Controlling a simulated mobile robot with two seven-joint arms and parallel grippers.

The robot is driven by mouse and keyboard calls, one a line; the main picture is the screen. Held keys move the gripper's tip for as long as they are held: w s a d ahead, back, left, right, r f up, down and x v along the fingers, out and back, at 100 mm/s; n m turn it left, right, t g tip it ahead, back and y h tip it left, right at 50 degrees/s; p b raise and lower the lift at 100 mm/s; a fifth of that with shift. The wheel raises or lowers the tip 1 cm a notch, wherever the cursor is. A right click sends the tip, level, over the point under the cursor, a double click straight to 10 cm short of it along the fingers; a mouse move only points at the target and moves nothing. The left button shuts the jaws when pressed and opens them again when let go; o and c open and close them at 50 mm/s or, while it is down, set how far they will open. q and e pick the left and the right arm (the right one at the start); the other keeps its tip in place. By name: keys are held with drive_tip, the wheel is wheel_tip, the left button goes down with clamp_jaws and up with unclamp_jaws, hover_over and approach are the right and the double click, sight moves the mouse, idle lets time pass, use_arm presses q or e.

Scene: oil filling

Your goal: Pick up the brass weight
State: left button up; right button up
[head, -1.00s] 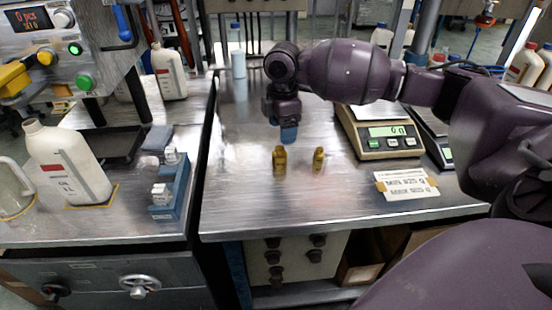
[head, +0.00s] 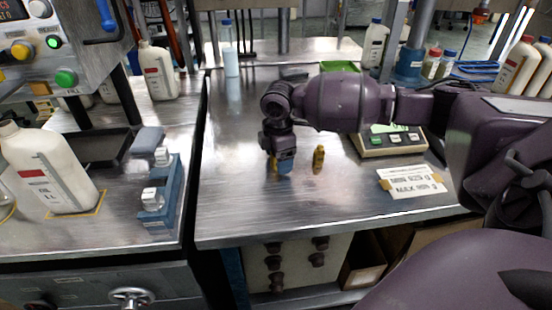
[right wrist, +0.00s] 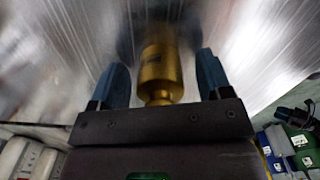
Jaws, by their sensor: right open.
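Two small brass weights stand on the metal bench. The left one (head: 274,169) is mostly hidden behind my right gripper (head: 283,168) in the head view. The other brass weight (head: 318,158) stands upright just to the right, clear of the gripper. In the right wrist view, a brass weight (right wrist: 161,66) with a narrow neck sits between the two blue fingertips of my open right gripper (right wrist: 160,80). Gaps show on both sides of it. My left gripper is not in view.
A scale (head: 392,140) stands right of the weights, partly behind my arm. A white label card (head: 411,182) lies in front of it. A blue rack (head: 160,205) and a white oil bottle (head: 45,175) stand on the left bench. The bench front is clear.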

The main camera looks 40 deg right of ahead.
drive_tip(key=shift+r, duration=0.2)
drive_tip(key=c, duration=1.3)
drive_tip(key=shift+c, duration=0.2)
